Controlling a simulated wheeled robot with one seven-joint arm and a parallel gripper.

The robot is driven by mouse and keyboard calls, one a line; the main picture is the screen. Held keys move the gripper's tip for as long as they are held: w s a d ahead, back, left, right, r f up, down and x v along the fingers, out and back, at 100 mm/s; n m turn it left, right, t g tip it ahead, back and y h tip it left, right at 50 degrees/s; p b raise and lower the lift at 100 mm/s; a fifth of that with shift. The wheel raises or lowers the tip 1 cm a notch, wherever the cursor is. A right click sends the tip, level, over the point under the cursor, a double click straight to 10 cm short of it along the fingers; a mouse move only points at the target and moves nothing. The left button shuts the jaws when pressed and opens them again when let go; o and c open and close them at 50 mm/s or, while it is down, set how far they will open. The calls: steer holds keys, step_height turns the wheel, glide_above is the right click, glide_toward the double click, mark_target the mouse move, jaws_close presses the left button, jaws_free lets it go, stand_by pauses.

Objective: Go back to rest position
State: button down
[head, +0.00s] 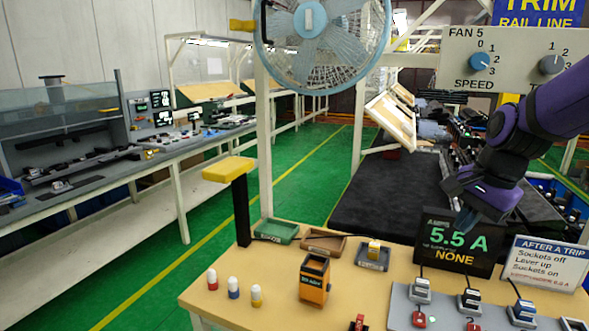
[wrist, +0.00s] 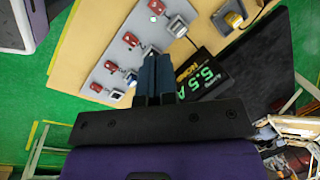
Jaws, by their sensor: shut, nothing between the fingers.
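My gripper (head: 464,222) hangs at the end of my purple and black arm on the right of the head view. It is in front of the black display (head: 455,243) that reads 5.5 A and NONE. In the wrist view my gripper (wrist: 155,62) has its two dark fingers together, with nothing seen between them. The display (wrist: 203,76) lies just right of the fingers there. My gripper appears to be above the tan bench (head: 215,296), clear of its top.
A grey panel (head: 396,318) with several sockets and red levers lies at the bench's front right. A white sign (head: 545,263) stands at right. An orange box (head: 314,280), small trays and capped pegs are on the bench.

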steer(key=s+r+n+t+h, duration=0.1)
steer(key=s+r+n, duration=0.3)
steer(key=s+n, duration=0.2)
steer(key=s+a+r+n+t+h, duration=0.1)
steer(key=s+n, duration=0.4)
steer(key=s, duration=0.5)
step_height(320, 180, up, 3)
steer(key=shift+s+f+n+t, duration=0.15)
steer(key=shift+s+n+t, duration=0.25)
steer(key=shift+t, duration=0.2)
